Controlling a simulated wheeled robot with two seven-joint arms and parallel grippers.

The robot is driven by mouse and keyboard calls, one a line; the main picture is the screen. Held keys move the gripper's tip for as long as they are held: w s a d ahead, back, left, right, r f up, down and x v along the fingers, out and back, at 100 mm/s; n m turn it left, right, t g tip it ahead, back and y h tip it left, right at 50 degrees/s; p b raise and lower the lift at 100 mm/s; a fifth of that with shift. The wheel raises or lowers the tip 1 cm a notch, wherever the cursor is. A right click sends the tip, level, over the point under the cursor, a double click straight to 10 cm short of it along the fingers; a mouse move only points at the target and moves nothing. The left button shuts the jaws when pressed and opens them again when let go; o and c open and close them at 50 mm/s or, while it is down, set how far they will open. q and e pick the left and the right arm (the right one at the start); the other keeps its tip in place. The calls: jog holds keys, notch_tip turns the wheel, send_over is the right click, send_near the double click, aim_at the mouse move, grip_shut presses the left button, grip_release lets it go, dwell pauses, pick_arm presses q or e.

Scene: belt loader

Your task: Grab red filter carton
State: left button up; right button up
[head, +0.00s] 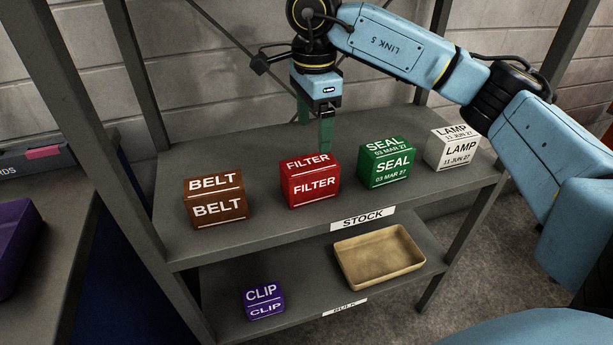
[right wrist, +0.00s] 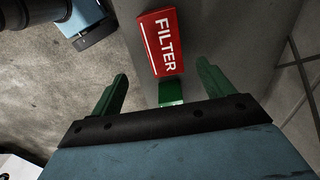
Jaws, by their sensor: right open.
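The red filter carton (head: 314,183) stands upright on the upper shelf, between the brown belt carton (head: 217,200) and the green seal carton (head: 386,165). My right gripper (head: 315,133) is open and empty, pointing down above the back of the filter carton; one green finger overlaps its rear edge in the head view. In the right wrist view the filter carton (right wrist: 158,42) lies ahead of the open fingertips (right wrist: 163,72), label visible. A green piece, apparently the seal carton (right wrist: 170,92), shows between the fingers, partly hidden by the gripper body.
A white lamp carton (head: 452,150) stands at the right of the upper shelf (head: 270,232). The lower shelf holds a purple clip carton (head: 264,301) and an empty tan tray (head: 345,277). Shelf posts rise at both sides. Gaps separate the upper cartons.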

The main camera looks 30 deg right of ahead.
aim_at(310, 163)
notch_tip(310, 163, down, 6)
jog(key=shift+f+b, duration=0.2)
jog(key=shift+b, duration=0.55)
jog(key=f, duration=0.1)
jog(key=f+b, duration=0.1)
jog(key=f, duration=0.2)
jog(key=shift+w+a+f+b, duration=0.1)
jog(key=shift+w+f+b, duration=0.2)
jog(key=shift+w+f, duration=0.1)
jog(key=shift+f, duration=0.55)
pick_arm(q)
jog(key=w+d+r, duration=0.2)
jog(key=d+r, duration=0.2)
jog(key=r, duration=0.4)
jog(key=shift+d+t+h, duration=0.2)
jog(key=shift+t+h, duration=0.1)
pick_arm(e)
jog(key=shift+c, duration=0.3)
jog(key=shift+r, duration=0.1)
jog(key=c, duration=1.2)
